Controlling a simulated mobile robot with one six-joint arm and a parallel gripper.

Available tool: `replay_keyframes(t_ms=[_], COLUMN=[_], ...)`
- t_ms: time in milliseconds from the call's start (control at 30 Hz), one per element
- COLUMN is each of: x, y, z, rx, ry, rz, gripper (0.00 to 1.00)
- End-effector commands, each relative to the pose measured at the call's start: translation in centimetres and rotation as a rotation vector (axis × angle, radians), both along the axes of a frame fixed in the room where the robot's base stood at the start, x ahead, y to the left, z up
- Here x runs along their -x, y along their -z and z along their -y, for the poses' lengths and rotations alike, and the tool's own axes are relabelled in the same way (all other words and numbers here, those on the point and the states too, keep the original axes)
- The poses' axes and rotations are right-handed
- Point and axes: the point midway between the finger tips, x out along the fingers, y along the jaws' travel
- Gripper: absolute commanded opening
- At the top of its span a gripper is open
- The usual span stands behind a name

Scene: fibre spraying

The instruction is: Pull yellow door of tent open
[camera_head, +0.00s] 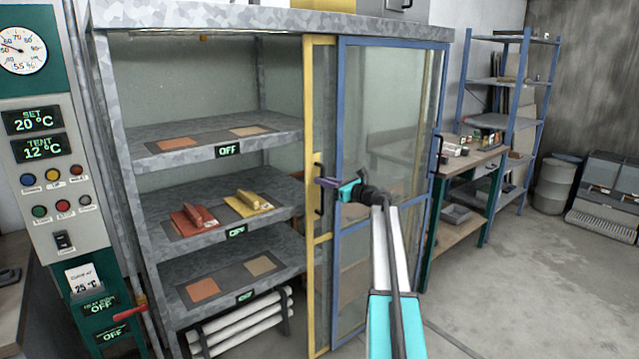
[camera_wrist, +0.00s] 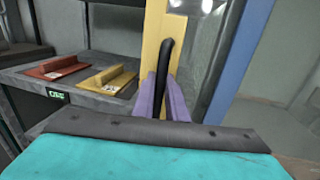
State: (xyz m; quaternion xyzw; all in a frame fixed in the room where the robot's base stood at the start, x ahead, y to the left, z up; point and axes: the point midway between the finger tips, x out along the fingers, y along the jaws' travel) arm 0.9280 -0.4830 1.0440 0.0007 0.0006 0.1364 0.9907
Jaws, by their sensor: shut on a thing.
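The tent (camera_head: 205,130) is a grey cabinet with shelves, its left part uncovered. Its yellow door (camera_head: 310,270) is a tall yellow frame near the middle of the front, mostly overlapped by the blue-framed door (camera_head: 340,120) on the right. It also shows in the wrist view (camera_wrist: 154,35). A black upright handle (camera_wrist: 166,52) is on the yellow frame. My gripper (camera_head: 325,183) reaches it from the right. In the wrist view, my purple fingers (camera_wrist: 163,98) are shut on the handle, one on each side. The handle's lower part is hidden behind my wrist.
Red (camera_head: 194,217) and yellow (camera_head: 248,204) tools lie on the middle shelf. A control panel (camera_head: 45,170) reads TENT 12 °C at the left. A workbench (camera_head: 470,165) and blue rack (camera_head: 505,83) stand at the right. The floor (camera_head: 500,290) at right front is clear.

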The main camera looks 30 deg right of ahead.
Motion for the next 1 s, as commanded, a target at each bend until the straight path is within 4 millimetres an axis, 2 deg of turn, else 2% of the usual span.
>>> replay_keyframes(t_ms=[100,133,233,667,867,1000], x=[-0.2,-0.3,-0.5,-0.4,1.2,3.2], y=[0.2,0.2,0.2,0.1,0.1,0.2], z=[-0.7,-0.9,-1.3,-1.5,-1.1,-0.5], rx=[0.001,0.001,0.001,0.0,0.001,0.001], ry=[-0.01,-0.011,-0.015,-0.016,-0.016,-0.016], rz=[-0.003,-0.003,-0.002,-0.001,0.0,-0.001], gripper=[0.0,0.16,0.31,0.31,0.31,0.31])
